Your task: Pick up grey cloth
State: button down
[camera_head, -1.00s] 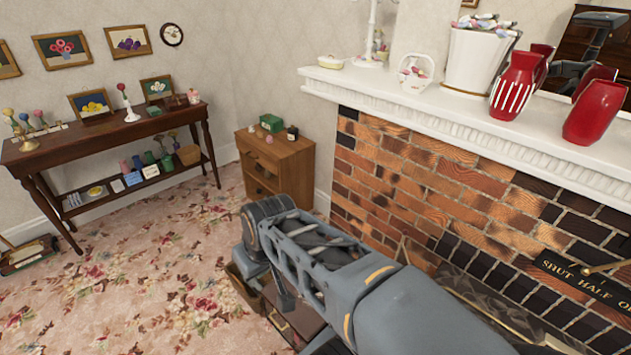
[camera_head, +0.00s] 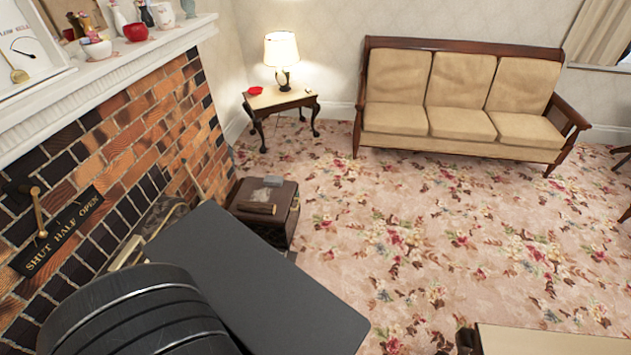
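A small light grey item (camera_head: 273,181) lies on top of a dark brown box (camera_head: 286,222) beside the fireplace. It may be the grey cloth, but it is too small to tell. A brown roll-shaped object (camera_head: 258,208) lies in front of it on the same box. My gripper is not in view. Dark grey parts of my own body fill the lower left and hide part of the hearth and the floor near the box.
A brick fireplace (camera_head: 150,135) with a white mantel (camera_head: 110,62) stands at left. A lamp table (camera_head: 290,101) and a beige sofa (camera_head: 462,85) stand at the back. A low table (camera_head: 550,340) cuts into the lower right. The flowered carpet between is clear.

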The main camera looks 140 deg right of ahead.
aim_at(273, 180)
jog(key=z, duration=0.3)
jog(key=k, duration=1.8)
jog(key=z, duration=0.35)
